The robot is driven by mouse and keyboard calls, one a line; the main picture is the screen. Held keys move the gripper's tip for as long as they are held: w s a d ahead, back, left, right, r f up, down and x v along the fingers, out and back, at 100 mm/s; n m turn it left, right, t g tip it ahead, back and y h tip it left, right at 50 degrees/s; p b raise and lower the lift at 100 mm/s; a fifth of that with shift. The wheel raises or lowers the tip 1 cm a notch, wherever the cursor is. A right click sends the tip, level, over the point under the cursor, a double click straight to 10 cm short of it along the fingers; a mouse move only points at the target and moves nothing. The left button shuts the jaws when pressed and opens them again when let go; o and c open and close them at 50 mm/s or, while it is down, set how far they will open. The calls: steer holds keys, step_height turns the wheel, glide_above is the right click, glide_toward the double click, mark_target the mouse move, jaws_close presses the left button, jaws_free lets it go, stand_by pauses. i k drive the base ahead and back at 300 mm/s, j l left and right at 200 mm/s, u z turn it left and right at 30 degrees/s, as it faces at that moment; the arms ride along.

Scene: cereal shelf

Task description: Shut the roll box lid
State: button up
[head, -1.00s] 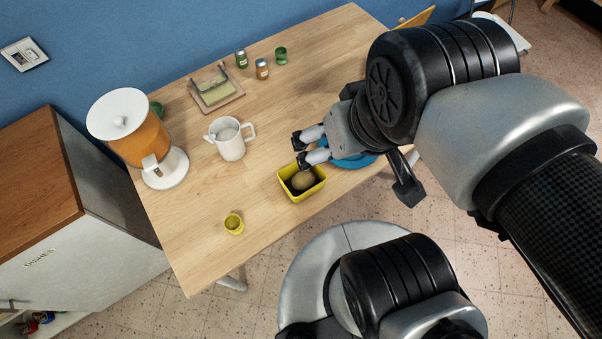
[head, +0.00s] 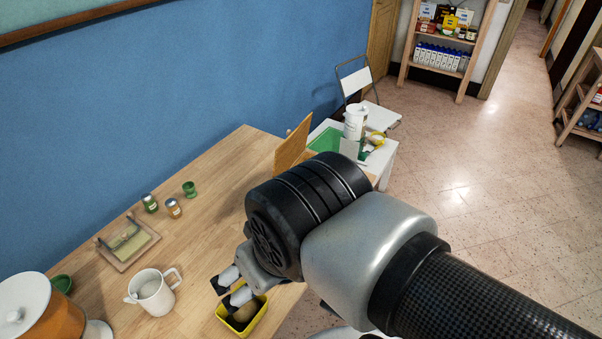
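A tilted wooden panel with a small knob (head: 294,146) stands up at the far right end of the table. It looks like the raised roll box lid. The box below it is mostly hidden behind my arm, so I cannot tell its shape. My gripper (head: 227,293) is open, with its two fingers apart and nothing seen between them. It is over the near part of the table, well apart from the panel, and overlaps the yellow tub in the picture.
The yellow tub (head: 224,320) holds a brown roundish item. Beyond are a small white table (head: 386,165) and chair (head: 355,80).

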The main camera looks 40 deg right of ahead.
mark_target(287, 153)
steer(key=z, duration=1.1)
steer(key=i+l+u, duration=0.1)
steer(key=i+l, duration=0.15)
steer(key=i, duration=0.25)
steer(key=i+l+u, duration=0.1)
steer(key=i+l, duration=0.2)
steer(key=i, duration=0.15)
